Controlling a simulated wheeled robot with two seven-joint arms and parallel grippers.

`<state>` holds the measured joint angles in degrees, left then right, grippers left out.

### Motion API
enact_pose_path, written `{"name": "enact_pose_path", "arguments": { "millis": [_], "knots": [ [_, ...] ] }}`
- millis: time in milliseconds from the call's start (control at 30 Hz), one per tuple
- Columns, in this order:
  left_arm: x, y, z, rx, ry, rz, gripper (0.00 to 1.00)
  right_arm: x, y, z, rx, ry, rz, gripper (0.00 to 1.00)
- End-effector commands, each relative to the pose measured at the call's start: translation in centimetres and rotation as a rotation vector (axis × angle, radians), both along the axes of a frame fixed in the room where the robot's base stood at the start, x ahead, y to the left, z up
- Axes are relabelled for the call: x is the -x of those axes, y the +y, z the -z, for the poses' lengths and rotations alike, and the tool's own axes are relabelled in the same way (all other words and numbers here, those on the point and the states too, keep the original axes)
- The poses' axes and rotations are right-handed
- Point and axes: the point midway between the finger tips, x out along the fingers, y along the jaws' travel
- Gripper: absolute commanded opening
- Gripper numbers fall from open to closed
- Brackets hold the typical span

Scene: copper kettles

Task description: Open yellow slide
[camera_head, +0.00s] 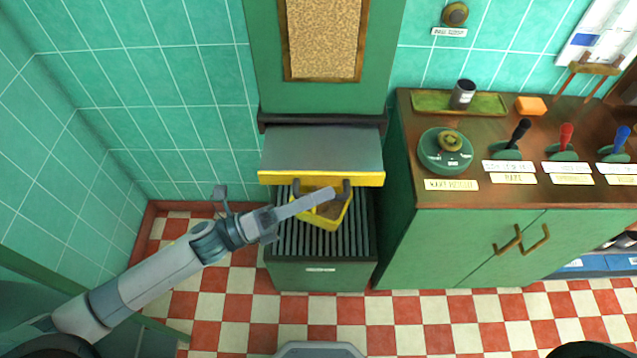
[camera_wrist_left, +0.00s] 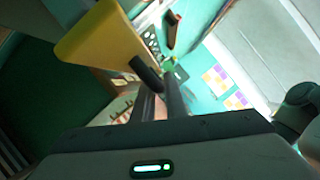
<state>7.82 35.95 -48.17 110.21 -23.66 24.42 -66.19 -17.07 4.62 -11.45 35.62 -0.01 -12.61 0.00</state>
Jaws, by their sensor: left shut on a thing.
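The yellow slide (camera_head: 280,178) is a grey plate with a yellow front edge and a dark handle (camera_head: 346,188), set in the green cabinet at mid-picture. My left gripper (camera_head: 328,193) reaches in from the left and is shut on this handle. In the left wrist view the slide's yellow front (camera_wrist_left: 95,45) is close, with its dark handle (camera_wrist_left: 146,72) at the fingers (camera_wrist_left: 162,100). The gripper and wrist hide part of the handle in the head view. My right gripper is not in view.
A green counter cabinet (camera_head: 450,240) with levers (camera_head: 567,140) on top stands close on the right. Checkered floor (camera_head: 215,295) is free in front and left.

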Motion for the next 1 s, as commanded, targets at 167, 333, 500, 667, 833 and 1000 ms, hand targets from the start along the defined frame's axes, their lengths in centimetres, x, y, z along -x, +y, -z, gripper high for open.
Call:
{"name": "enact_pose_path", "arguments": {
  "millis": [167,333,500,667,833,1000],
  "knots": [
    [0.06,0.03,0.12,-0.003,0.000,0.000,0.00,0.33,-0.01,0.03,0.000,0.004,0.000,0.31],
    [0.02,0.03,0.11,-0.002,0.000,0.000,0.30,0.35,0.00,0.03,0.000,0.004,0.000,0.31],
    [0.00,0.02,0.04,-0.002,-0.001,0.000,0.30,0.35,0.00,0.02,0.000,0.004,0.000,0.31],
    [-0.02,0.02,0.00,0.000,-0.001,0.000,0.30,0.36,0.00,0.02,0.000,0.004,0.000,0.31],
    [-0.01,0.05,0.02,-0.001,-0.002,0.000,0.30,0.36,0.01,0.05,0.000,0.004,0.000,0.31],
    [0.20,0.64,0.31,-0.001,-0.001,-0.001,0.30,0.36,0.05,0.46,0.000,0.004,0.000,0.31]
  ]
}}
